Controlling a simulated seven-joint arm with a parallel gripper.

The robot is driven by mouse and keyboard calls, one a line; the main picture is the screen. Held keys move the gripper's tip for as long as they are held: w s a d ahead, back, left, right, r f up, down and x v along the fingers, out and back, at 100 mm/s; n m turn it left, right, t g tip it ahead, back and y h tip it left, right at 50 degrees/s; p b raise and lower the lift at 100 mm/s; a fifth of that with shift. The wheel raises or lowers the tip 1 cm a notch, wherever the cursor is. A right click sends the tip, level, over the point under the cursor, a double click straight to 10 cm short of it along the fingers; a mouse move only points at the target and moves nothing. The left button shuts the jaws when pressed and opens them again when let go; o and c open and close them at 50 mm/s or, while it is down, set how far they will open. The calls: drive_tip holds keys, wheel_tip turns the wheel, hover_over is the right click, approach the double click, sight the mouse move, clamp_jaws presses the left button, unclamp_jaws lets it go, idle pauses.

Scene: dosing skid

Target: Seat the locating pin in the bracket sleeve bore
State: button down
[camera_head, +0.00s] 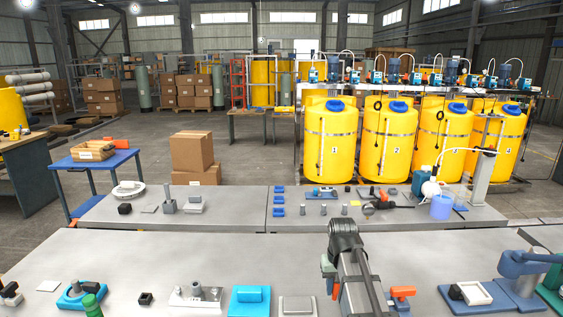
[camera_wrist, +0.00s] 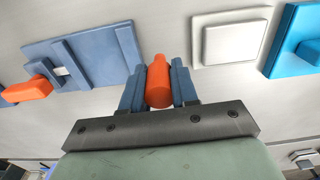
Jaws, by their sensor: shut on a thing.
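My gripper (camera_wrist: 158,88) is shut on an orange, rounded, upright-looking piece, which I take to be the locating pin (camera_wrist: 158,80). Its narrower end shows between the blue-grey fingers. In the head view, only a sliver of this orange piece (camera_head: 335,291) shows beside my arm. A metal plate with an upright cylinder (camera_head: 196,292), possibly the bracket with its sleeve, stands on the front bench left of my arm. Its bore cannot be made out. The held piece is well apart from it. The lower end of the held piece is hidden.
A cyan block on a plate (camera_head: 250,298) and a pale grey block (camera_head: 297,305) lie between that bracket and my arm. A blue-grey fixture with an orange handle (camera_wrist: 85,60) is beside my gripper. A blue clamp-like device (camera_head: 525,265) stands at right.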

drive_tip(key=shift+s+d+f, duration=0.1)
drive_tip(key=shift+d+f, duration=0.2)
drive_tip(key=shift+d, duration=0.15)
drive_tip(key=a+n, duration=0.1)
drive_tip(key=a, duration=0.4)
drive_tip(key=a+r+n, duration=0.1)
drive_tip(key=a, duration=0.4)
drive_tip(key=a+r, duration=0.1)
drive_tip(key=a, duration=0.5)
drive_tip(key=shift+s+r+n, duration=0.1)
drive_tip(key=shift+n, duration=0.3)
drive_tip(key=w+a+r, duration=0.2)
drive_tip(key=a+r, duration=0.1)
drive_tip(key=a, duration=0.6)
drive_tip(key=w+a+r+n, duration=0.1)
drive_tip(key=w+a+r, duration=0.1)
drive_tip(key=a, duration=0.8)
drive_tip(key=w+a+r+n, duration=0.1)
drive_tip(key=a+r, duration=0.4)
drive_tip(key=a, duration=0.5)
drive_tip(key=shift+w, duration=0.55)
drive_tip(key=shift+f, duration=0.15)
drive_tip(key=shift+f, duration=2.7)
